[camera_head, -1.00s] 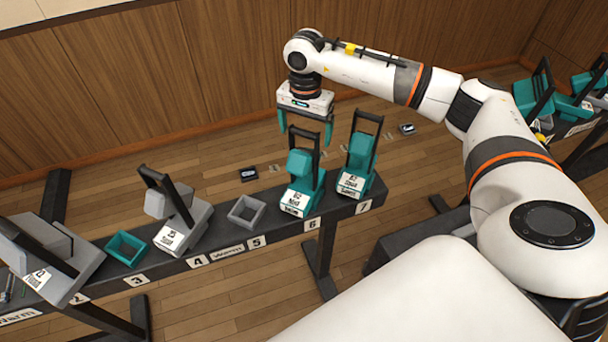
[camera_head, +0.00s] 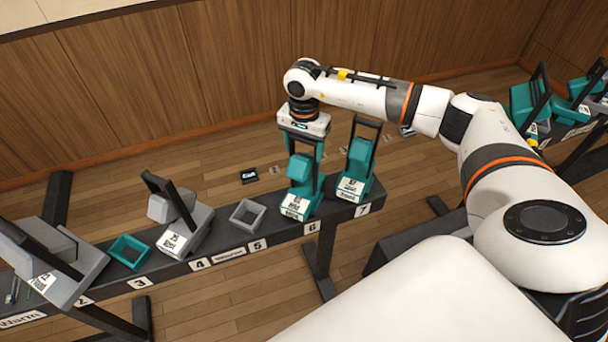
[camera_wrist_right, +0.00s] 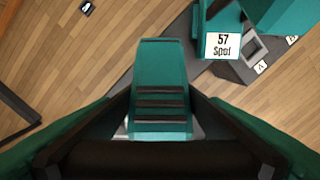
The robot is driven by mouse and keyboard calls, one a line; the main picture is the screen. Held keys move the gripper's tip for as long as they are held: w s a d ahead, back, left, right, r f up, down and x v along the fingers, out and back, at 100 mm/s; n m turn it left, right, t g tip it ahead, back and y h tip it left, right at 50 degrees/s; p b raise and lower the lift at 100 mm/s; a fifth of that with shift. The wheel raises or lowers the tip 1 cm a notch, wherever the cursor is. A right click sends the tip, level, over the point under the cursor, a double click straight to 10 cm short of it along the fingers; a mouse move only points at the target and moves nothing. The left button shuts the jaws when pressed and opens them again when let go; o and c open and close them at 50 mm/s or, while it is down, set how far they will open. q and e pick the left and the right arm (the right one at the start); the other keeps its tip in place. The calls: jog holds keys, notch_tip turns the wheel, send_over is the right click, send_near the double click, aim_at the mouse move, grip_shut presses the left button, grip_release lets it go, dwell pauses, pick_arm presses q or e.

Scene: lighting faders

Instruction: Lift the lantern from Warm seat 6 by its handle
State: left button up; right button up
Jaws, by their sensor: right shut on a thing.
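The teal lantern at seat 6 (camera_head: 299,170) stands on the dark rail, with a white label on its front base and a black handle on top. My right gripper (camera_head: 304,148) is down over it from above, shut on the black handle. In the right wrist view the handle bar (camera_wrist_right: 160,158) runs across between the teal fingers, with the teal lantern head (camera_wrist_right: 160,85) below it. The lantern still looks seated at the number 6 mark. The left gripper is not in view.
A similar teal lantern (camera_head: 357,160) stands close by at seat 7. An empty grey socket (camera_head: 247,215) is at seat 5, a grey lantern (camera_head: 182,225) near seat 4, and an empty teal socket (camera_head: 128,252) near seat 3. Another rail with teal lanterns stands at far right.

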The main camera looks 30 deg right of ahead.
jog(key=shift+w+r, duration=0.1)
jog(key=shift+w, duration=0.05)
grip_shut()
jog(key=shift+r, duration=0.15)
